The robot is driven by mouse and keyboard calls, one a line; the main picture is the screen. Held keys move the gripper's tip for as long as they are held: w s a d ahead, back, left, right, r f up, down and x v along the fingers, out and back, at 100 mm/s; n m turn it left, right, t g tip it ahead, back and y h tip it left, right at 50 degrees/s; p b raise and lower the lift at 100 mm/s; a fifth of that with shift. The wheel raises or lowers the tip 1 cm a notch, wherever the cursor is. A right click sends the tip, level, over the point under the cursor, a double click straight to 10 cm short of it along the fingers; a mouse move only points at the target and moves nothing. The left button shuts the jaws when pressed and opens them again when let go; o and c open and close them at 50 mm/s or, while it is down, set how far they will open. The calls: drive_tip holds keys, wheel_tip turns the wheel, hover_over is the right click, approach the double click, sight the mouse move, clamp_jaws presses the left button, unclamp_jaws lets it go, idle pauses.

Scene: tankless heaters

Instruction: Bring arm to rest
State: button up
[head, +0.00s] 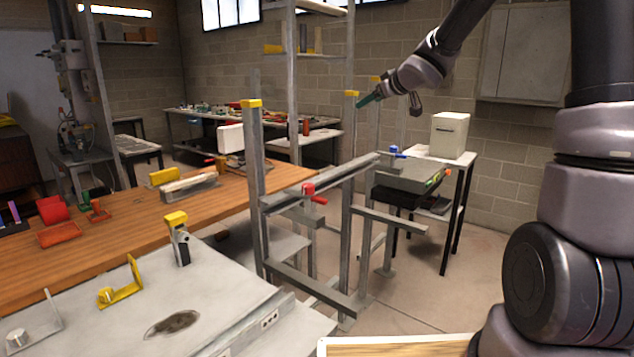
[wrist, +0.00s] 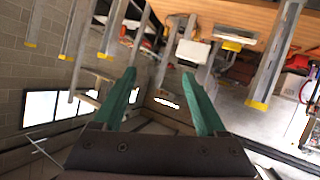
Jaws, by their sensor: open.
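My gripper (head: 370,99) is at the end of my raised arm, in the upper middle of the head view. It is in the air in front of the block wall, above the level of the metal frame. In the wrist view, its two green fingers (wrist: 166,100) stand apart with nothing between them. The wrist picture looks upside down, with the wooden bench at its top and the windows at lower left.
A grey metal frame (head: 255,160) with yellow-capped posts stands in the middle. A wooden workbench (head: 120,240) and a grey machine table (head: 215,285) are at left. A white box (head: 449,135) sits on a small table at right. Open floor (head: 410,300) shows between.

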drive_tip(key=s+d+r+m+g+h, duration=0.1)
drive_tip(key=s+d+r+m+h, duration=0.2)
drive_tip(key=s+d, duration=0.4)
drive_tip(key=s+d+r+m+h, duration=0.2)
drive_tip(key=s+d+m+h, duration=0.15)
drive_tip(key=s, duration=0.55)
drive_tip(key=s+a+f+m+g+y, duration=0.1)
drive_tip(key=s+f+m+g, duration=0.1)
drive_tip(key=s, duration=0.8)
drive_tip(key=s+f+m+g+y, duration=0.2)
drive_tip(key=s+m, duration=0.1)
drive_tip(key=s, duration=0.8)
drive_tip(key=shift+s+a+f, duration=0.2)
drive_tip(key=shift+s+a, duration=0.1)
drive_tip(key=shift+a, duration=0.05)
